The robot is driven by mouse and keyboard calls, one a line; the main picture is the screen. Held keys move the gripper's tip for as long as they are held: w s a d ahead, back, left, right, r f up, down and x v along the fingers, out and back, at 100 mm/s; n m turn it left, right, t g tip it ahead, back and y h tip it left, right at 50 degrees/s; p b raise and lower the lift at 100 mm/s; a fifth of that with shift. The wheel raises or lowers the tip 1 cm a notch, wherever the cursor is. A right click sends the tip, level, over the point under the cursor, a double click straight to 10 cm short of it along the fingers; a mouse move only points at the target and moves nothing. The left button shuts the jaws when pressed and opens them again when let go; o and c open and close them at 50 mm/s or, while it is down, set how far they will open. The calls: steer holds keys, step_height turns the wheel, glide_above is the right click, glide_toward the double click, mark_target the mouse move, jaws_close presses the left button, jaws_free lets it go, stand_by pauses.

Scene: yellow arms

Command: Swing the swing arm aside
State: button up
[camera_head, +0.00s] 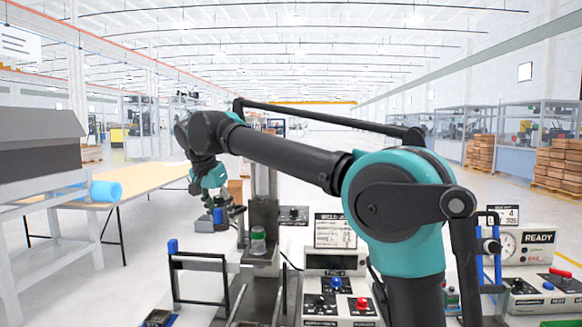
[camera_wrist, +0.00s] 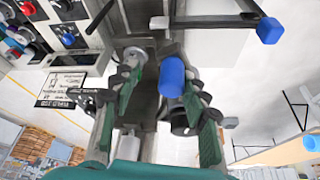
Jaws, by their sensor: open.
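My gripper (camera_head: 224,207) is at the far left end of my arm, pointing down over the bench. In the wrist view, my gripper (camera_wrist: 156,82) has its green-padded fingers apart. A blue upright knob (camera_wrist: 172,77) shows between them, closer to the right finger; I cannot tell whether it touches. The blue knob (camera_head: 218,215) also shows small beside the fingers in the head view, above a dark grey part. The knob looks like the swing arm's handle, but the bar under it is mostly hidden by the fingers.
A black bar frame with a blue cap (camera_head: 172,246) stands at the front left; the cap shows in the wrist view (camera_wrist: 269,30). A control box (camera_head: 338,298) with red and blue buttons stands right of it. A wooden-topped table (camera_head: 140,180) is behind left.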

steer(key=w+d+n+g+y, duration=0.1)
steer(key=w+d+n+y, duration=0.1)
steer(key=w+d+n, duration=0.35)
steer(key=w+d+n+y, duration=0.3)
steer(key=d+n, duration=0.4)
steer(key=d, duration=0.4)
steer(key=a+v, duration=0.1)
steer(key=v, duration=1.3)
steer(key=shift+s+h, duration=0.3)
steer(key=shift+a+r, duration=0.1)
steer(key=shift+a, duration=0.05)
